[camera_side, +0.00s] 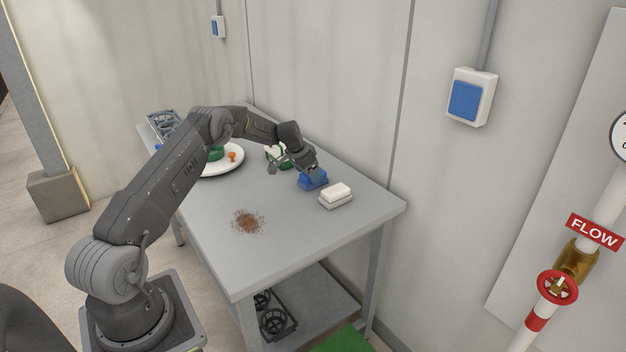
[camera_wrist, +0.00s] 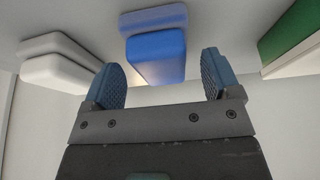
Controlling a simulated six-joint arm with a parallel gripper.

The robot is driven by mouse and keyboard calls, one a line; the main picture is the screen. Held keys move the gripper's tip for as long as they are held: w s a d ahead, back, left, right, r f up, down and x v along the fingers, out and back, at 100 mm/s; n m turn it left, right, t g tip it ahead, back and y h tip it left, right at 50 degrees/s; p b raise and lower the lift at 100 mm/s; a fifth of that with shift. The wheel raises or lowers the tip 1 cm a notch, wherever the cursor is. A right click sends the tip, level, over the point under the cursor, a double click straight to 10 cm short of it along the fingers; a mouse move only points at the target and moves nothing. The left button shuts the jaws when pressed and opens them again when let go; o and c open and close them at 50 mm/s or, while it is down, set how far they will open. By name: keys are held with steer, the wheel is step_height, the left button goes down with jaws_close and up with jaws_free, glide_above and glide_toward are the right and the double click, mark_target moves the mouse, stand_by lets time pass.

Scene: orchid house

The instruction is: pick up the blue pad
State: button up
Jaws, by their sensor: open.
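The blue pad (camera_side: 313,183) sits on the grey table toward the wall, beside a white pad. In the wrist view the blue pad (camera_wrist: 157,57) is a bright blue block on a paler blue base. My gripper (camera_side: 294,169) is low over the table at the blue pad, partly covering it in the side view. In the wrist view my gripper (camera_wrist: 161,72) is open and empty. The blue pad lies ahead in line with the gap between its fingers, with space on both sides. Whether it reaches between the fingertips I cannot tell.
The white pad (camera_side: 336,191) on a grey base stands close on one side, a green and white pad (camera_side: 276,153) on the other. A white plate (camera_side: 222,170), a black rack (camera_side: 163,124) and brown crumbs (camera_side: 247,222) are on the table (camera_side: 290,235). The table front is otherwise clear.

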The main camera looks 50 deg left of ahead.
steer(key=shift+w+f, duration=0.25)
steer(key=shift+f, duration=0.25)
steer(key=c, duration=0.8)
steer(key=shift+r, duration=0.1)
step_height(320, 180, up, 4)
steer(key=shift+f, duration=0.1)
steer(key=s+a+r, duration=0.6)
steer(key=s+r, duration=0.1)
steer(key=s, duration=0.3)
